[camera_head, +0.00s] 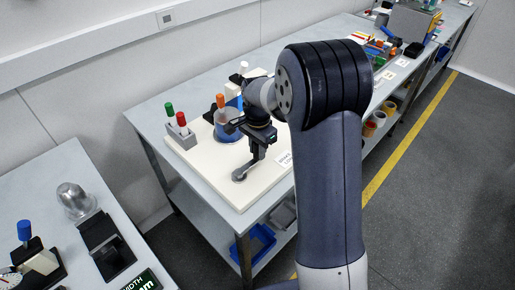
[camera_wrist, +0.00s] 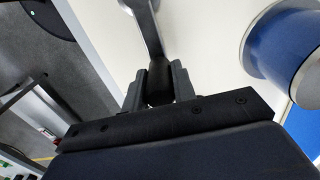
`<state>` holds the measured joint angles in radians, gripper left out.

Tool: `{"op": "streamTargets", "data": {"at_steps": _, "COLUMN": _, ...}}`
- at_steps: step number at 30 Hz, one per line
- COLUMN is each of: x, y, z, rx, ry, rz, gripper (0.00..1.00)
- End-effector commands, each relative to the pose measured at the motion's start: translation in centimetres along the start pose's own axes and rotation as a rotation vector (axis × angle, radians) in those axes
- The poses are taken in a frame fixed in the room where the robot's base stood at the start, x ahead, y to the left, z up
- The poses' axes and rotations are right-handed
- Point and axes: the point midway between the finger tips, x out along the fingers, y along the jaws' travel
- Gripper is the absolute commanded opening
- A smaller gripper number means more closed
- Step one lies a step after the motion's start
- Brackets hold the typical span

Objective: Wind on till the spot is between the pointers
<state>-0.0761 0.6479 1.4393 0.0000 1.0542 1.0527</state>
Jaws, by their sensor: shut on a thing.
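In the wrist view my gripper (camera_wrist: 158,85) has its two fingers shut on the dark handle (camera_wrist: 159,80) of a grey crank arm (camera_wrist: 148,32). The arm runs up and out of the top of that view. In the head view my gripper (camera_head: 254,158) points down over the white board, and the crank (camera_head: 240,174) shows just below and left of it. A blue drum (camera_head: 227,128) stands behind my gripper, partly hidden by it; a blue and silver round body (camera_wrist: 282,50) shows at right in the wrist view. I cannot make out the spot or the pointers.
The white board (camera_head: 213,168) lies on a grey bench. A grey holder (camera_head: 181,139) with green and red handles stands at its left. A blue bin (camera_head: 254,243) is on the shelf below. A separate table at left carries a silver dome (camera_head: 74,199) and a black stand (camera_head: 106,245).

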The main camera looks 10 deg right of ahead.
Motion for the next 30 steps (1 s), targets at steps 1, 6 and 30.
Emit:
{"op": "streamTargets", "data": {"at_steps": 1, "x": 0.0, "y": 0.0, "z": 0.0, "rx": 0.0, "ry": 0.0, "rz": 0.0, "gripper": 0.09}}
{"op": "streamTargets", "data": {"at_steps": 6, "x": 0.0, "y": 0.0, "z": 0.0, "rx": 0.0, "ry": 0.0, "rz": 0.0, "gripper": 0.09}}
{"op": "streamTargets", "data": {"at_steps": 30, "x": 0.0, "y": 1.4, "z": 0.1, "rx": 0.001, "ry": 0.0, "rz": 0.001, "gripper": 0.09}}
